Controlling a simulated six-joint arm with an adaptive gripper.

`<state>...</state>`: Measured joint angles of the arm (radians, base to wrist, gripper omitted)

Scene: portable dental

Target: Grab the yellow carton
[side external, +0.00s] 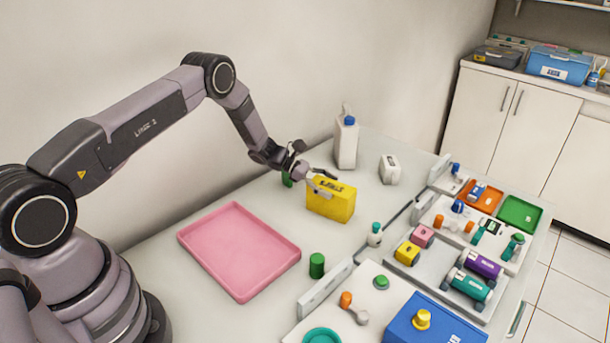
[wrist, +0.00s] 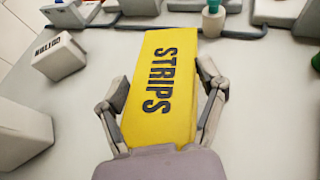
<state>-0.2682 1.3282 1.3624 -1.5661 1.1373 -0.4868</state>
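The yellow carton (side external: 331,203) stands on the pale table, right of the pink tray. Its face with the word STRIPS (wrist: 160,85) fills the middle of the wrist view. My gripper (side external: 325,181) is at the top of the carton in the side view. In the wrist view my gripper (wrist: 166,95) has one finger on each side of the carton, spread apart. A narrow gap seems to show beside the right finger; the left finger is close to the carton's edge. Contact at the fingertips is hard to judge.
A white bottle (side external: 345,142) and a small white box (side external: 389,170) stand behind the carton. The pink tray (side external: 292,262) lies to the left. A green cylinder (side external: 317,265) and an equipment case (side external: 340,275) are in front. Bare table surrounds the carton.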

